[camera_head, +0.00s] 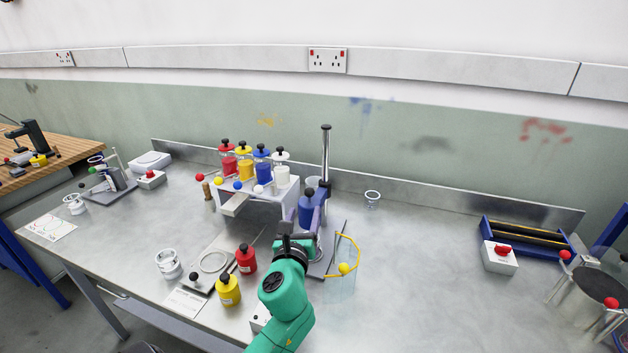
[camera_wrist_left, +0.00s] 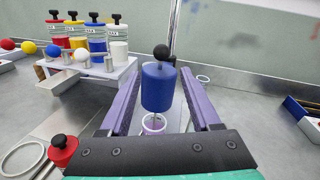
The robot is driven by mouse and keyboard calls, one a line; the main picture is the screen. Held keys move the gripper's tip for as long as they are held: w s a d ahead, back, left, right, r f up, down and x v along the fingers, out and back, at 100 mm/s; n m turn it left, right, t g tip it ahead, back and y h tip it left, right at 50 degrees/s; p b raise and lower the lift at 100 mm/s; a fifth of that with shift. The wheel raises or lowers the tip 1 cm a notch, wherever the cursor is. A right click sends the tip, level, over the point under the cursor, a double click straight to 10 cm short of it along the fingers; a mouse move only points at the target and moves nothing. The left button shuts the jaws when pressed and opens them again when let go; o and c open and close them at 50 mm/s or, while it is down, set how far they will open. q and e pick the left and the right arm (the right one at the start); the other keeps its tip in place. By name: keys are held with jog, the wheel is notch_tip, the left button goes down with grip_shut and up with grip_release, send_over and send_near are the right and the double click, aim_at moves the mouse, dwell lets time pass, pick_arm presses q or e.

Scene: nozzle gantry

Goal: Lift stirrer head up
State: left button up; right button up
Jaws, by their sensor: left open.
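The stirrer head (camera_head: 307,211) is a blue cylinder beside the upright metal post (camera_head: 326,160) of its stand. In the left wrist view the stirrer head (camera_wrist_left: 159,90) has a black ball knob on top and a thin shaft below. My left gripper (camera_head: 303,217) is open, with its purple fingers either side of the stirrer head. In the left wrist view the left gripper (camera_wrist_left: 160,80) shows gaps between fingers and cylinder. My green left arm hides part of the stand base. My right gripper is out of view.
A white rack (camera_head: 262,204) with several coloured bottles stands left of the stand. Red (camera_head: 246,259) and yellow (camera_head: 228,290) bottles stand left of my arm. The bench right of the container is mostly clear.

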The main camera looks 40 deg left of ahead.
aim_at(308, 195)
pick_arm(q)
jog(key=x, duration=0.2)
jog(key=r+x, duration=0.1)
jog(key=x, duration=0.2)
jog(key=p+x, duration=0.1)
jog(key=x, duration=0.2)
jog(key=shift+w+r, duration=0.1)
jog(key=shift+r, duration=0.1)
jog(key=x, duration=0.3)
jog(key=shift+w+a+f, duration=0.1)
jog(key=shift+f, duration=0.05)
jog(key=shift+w, duration=0.1)
jog(key=shift+r, duration=0.3)
jog(key=shift+c, duration=0.6)
jog(key=shift+f, duration=0.1)
grip_shut()
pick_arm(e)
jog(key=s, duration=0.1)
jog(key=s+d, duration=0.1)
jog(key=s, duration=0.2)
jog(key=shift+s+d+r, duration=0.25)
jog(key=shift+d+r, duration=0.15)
